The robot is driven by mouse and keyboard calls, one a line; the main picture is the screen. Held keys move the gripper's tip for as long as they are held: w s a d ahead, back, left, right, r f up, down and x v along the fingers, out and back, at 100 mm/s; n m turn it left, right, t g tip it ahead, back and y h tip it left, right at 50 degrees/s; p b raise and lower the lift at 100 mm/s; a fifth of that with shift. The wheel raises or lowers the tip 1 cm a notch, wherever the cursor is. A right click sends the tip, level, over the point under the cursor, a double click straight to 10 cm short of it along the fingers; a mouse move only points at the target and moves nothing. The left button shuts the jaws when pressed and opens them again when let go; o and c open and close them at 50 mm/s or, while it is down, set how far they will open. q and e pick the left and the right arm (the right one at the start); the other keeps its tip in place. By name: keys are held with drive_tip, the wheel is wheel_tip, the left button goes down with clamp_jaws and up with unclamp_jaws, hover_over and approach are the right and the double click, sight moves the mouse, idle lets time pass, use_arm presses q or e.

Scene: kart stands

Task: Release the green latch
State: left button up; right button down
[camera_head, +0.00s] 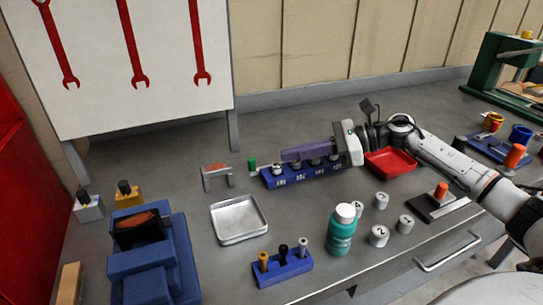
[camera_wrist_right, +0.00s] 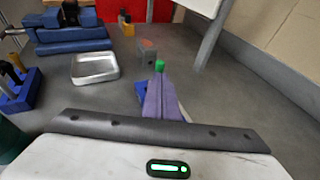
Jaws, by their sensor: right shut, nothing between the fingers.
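The green latch (camera_head: 252,165) is a small upright green piece at the left end of the blue block (camera_head: 272,182), which carries several grey-topped pieces with white labels. In the right wrist view the green latch (camera_wrist_right: 160,66) shows just beyond the purple fingers. My right gripper (camera_head: 284,155) reaches in from the right, above the blue block, with its fingers shut and empty. Its tips (camera_wrist_right: 159,78) point at the latch, with a small gap in the head view. The fingers hide part of the block in the wrist view. My left gripper is not in view.
A grey bracket (camera_head: 217,170) with an orange top stands left of the latch. A metal tray (camera_head: 238,236) lies in front. A teal bottle (camera_head: 341,234), white numbered cylinders (camera_head: 379,236) and a red tray (camera_head: 390,170) are to the right. A blue vise (camera_head: 152,262) stands at left.

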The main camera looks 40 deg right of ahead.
sight(271, 170)
drive_tip(key=x, duration=0.4)
drive_tip(key=shift+w+a+r+p, duration=0.1)
drive_tip(key=shift+w+a+p, duration=0.05)
drive_tip(key=shift+p, duration=0.25)
drive_tip(key=shift+w+a, duration=0.2)
drive_tip(key=shift+a, duration=0.1)
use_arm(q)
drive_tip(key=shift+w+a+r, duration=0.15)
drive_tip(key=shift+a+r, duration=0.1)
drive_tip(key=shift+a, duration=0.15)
use_arm(e)
drive_tip(key=shift+w+a+f, duration=0.2)
drive_tip(key=shift+f, duration=0.15)
drive_tip(key=shift+a, duration=0.1)
drive_tip(key=a, duration=0.3)
drive_tip(key=shift+w, duration=0.35)
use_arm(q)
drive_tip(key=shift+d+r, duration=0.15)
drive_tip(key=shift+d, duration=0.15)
use_arm(e)
drive_tip(key=shift+d, duration=0.1)
